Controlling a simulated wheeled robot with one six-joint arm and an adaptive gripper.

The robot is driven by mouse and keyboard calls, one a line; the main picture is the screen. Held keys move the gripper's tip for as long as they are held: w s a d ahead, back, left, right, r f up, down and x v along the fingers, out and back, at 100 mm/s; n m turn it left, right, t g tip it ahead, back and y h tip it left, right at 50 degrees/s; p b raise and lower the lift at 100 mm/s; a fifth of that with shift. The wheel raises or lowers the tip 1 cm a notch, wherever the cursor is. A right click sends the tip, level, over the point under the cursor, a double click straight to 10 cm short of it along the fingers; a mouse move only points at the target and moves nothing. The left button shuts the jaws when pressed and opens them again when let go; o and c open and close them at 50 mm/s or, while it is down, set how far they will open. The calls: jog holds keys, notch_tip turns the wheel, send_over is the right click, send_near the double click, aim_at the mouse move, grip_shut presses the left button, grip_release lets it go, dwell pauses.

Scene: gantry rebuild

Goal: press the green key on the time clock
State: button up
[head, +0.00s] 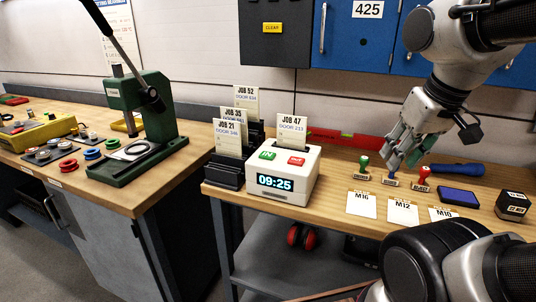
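The time clock (298,186) is a white box at the left end of the right-hand bench, with a display reading 09:25. Its green key (267,155), marked IN, is on the sloped top, left of the red key (297,160). Nothing covers the green key. My gripper (400,158) is well to the right of the clock, low over the row of stamps. Its fingers look apart. The middle stamp (391,180) stands just below the fingers, its upper part hidden; I cannot tell whether they touch it.
A card rack (226,172) with job cards stands left of the clock, and a JOB 47 card (292,129) rises behind the keys. Green-handled (363,164) and red-handled (424,178) stamps flank my gripper. White cards (361,205) lie in front. A green press (150,105) stands on the left bench.

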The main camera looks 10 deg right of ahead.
grip_shut()
dwell(1.2)
